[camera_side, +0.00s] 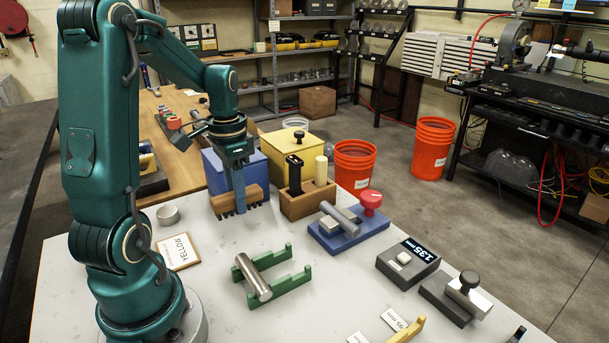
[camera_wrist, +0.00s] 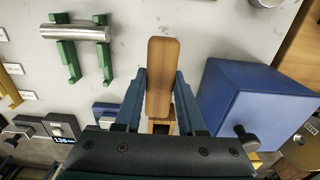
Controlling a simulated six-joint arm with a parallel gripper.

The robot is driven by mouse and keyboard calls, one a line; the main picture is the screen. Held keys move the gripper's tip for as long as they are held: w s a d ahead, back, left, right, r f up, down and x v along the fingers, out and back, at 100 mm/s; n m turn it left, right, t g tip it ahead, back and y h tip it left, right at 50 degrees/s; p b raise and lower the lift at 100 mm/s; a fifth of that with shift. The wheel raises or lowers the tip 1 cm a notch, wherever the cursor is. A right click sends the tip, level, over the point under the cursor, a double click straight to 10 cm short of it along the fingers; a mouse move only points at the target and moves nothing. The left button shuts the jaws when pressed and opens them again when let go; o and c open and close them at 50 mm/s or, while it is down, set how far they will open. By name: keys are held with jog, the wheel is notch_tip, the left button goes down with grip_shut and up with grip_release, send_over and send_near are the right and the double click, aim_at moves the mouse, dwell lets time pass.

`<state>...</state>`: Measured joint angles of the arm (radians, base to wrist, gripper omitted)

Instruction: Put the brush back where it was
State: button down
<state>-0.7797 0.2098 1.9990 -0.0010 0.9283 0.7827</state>
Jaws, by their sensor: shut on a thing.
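The brush (camera_side: 240,202) has a brown wooden back and dark bristles pointing down. My gripper (camera_side: 238,188) is shut on its wooden back, with blue fingers on either side. In the wrist view the brush's long wooden back (camera_wrist: 161,72) lies between the fingers, and the bristles are hidden under it. In the side view the brush is low over the white table, in front of the blue box (camera_side: 217,176) and left of the wooden holder (camera_side: 310,203). I cannot tell whether the bristles touch the table. The holder contains a black-handled tool (camera_side: 294,174) and a pale yellow rod (camera_side: 321,168).
A green cradle (camera_side: 290,284) bearing a metal cylinder (camera_side: 253,279) stands in front. A blue fixture (camera_side: 322,238) with a red knob (camera_side: 371,199) stands right. Bare table lies between cradle and brush.

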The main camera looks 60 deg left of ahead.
aim_at(242, 238)
jog(key=shift+f, duration=3.6)
jog(key=shift+f, duration=0.1)
jog(key=c, duration=0.5)
grip_release()
notch_tip(242, 238, up, 11)
jog(key=shift+d+r, duration=0.1)
jog(key=shift+r, duration=0.5)
jog(key=s+d+r+t, duration=0.1)
jog(key=s+d+t, duration=0.1)
jog(key=d, duration=0.7)
jog(key=s+d+r+t, duration=0.1)
jog(key=s+d+t, duration=0.1)
jog(key=d, duration=0.7)
jog(key=shift+r+t, duration=0.35)
jog(key=shift+t, duration=0.45)
